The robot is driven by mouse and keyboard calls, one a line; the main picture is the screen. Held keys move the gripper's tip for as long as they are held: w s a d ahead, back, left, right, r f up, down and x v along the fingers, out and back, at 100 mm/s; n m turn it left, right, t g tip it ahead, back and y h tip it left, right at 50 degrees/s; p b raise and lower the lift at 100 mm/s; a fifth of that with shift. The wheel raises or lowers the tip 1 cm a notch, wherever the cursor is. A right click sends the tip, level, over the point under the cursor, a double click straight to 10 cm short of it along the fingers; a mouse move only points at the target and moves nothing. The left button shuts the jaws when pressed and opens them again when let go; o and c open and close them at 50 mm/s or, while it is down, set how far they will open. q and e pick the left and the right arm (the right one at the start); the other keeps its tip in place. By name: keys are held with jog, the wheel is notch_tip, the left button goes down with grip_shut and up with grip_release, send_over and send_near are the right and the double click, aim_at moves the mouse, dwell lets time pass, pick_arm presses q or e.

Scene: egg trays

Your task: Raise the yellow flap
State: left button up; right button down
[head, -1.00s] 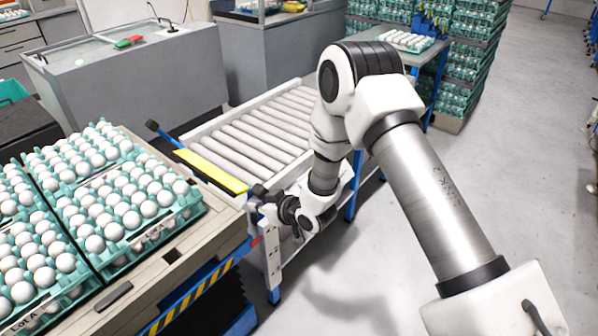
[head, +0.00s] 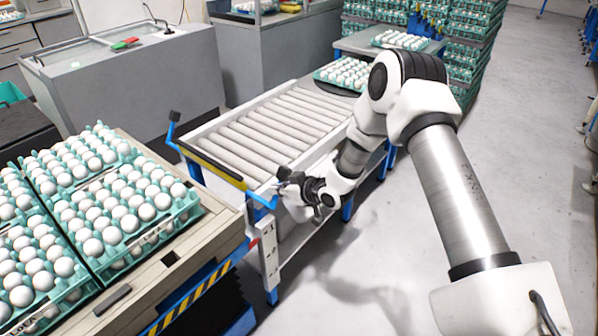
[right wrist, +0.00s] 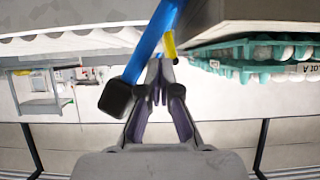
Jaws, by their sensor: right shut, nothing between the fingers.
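The yellow flap (head: 212,167) is at the near end of the roller conveyor. In the head view it shows as a narrow yellow strip beside a dark edge, tilted up nearly edge-on. Blue arms with black knobs stand at its ends; the left knob (head: 175,116) sticks up. My right gripper (head: 284,184) is at the flap's right end, close to the right-hand knob. In the right wrist view its fingers (right wrist: 160,84) are shut and empty, beside the blue arm (right wrist: 150,42) and black knob (right wrist: 116,98). A bit of yellow (right wrist: 168,45) shows just beyond the fingertips. My left gripper is out of view.
Teal trays of white eggs (head: 112,232) stand on the cart (head: 190,245) at left, close to the flap. The rollers (head: 270,130) are bare near the flap; another egg tray (head: 345,72) is at their far end. Open floor lies to the right.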

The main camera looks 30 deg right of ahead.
jog(key=shift+w+d, duration=0.1)
jog(key=shift+d, duration=0.3)
jog(key=s+d+p, duration=0.1)
jog(key=s+p, duration=0.3)
jog(key=s, duration=0.6)
jog(key=shift+d+p, duration=0.2)
jog(key=shift+p, duration=0.15)
